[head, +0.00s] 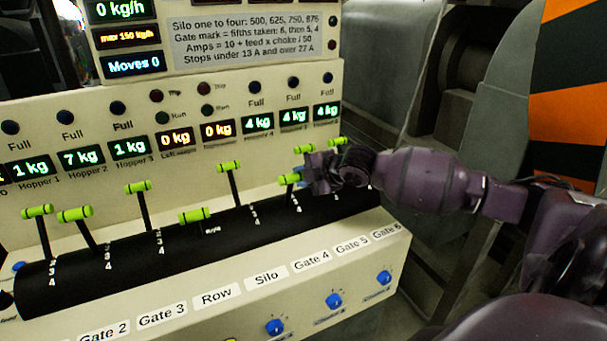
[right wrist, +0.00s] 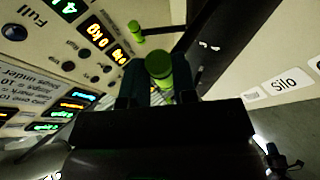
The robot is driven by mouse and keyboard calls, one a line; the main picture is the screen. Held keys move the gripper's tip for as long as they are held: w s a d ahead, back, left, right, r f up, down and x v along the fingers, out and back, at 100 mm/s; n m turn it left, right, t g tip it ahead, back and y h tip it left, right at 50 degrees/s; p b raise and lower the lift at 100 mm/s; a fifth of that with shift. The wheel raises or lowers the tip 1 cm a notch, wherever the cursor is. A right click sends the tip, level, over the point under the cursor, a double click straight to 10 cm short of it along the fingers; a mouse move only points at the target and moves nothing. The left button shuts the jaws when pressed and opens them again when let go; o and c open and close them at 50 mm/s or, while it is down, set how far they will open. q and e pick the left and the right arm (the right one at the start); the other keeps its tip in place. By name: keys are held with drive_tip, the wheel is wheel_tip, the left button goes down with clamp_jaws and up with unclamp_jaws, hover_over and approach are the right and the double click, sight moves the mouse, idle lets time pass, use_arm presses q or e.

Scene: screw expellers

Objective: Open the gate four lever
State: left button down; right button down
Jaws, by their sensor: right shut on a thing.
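The gate four lever has a green handle (head: 289,179) on a dark stem, rising from a black curved slotted cover (head: 130,250). Its handle also shows between dark fingers in the right wrist view (right wrist: 158,66). My right gripper (head: 305,178) comes in from the right and is shut on this handle. The gripper hides part of the lever. The "Gate 4" label (head: 311,261) is on the pale front below. My left gripper is not in view.
The silo lever (head: 229,167) stands just left, and the gate five (head: 304,149) and gate six (head: 337,142) levers stand close behind my gripper. The row lever (head: 194,216) sits lower. Lit displays line the panel above. Blue knobs (head: 334,301) are on the front.

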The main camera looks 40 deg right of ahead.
drive_tip(key=shift+s+f, duration=0.1)
drive_tip(key=shift+f, duration=0.15)
drive_tip(key=c, duration=0.9)
unclamp_jaws()
drive_tip(key=shift+r, duration=0.1)
drive_tip(key=p+v, duration=0.1)
drive_tip(key=v, duration=0.9)
drive_tip(key=shift+s+r, duration=0.2)
drive_tip(key=shift+s, duration=0.05)
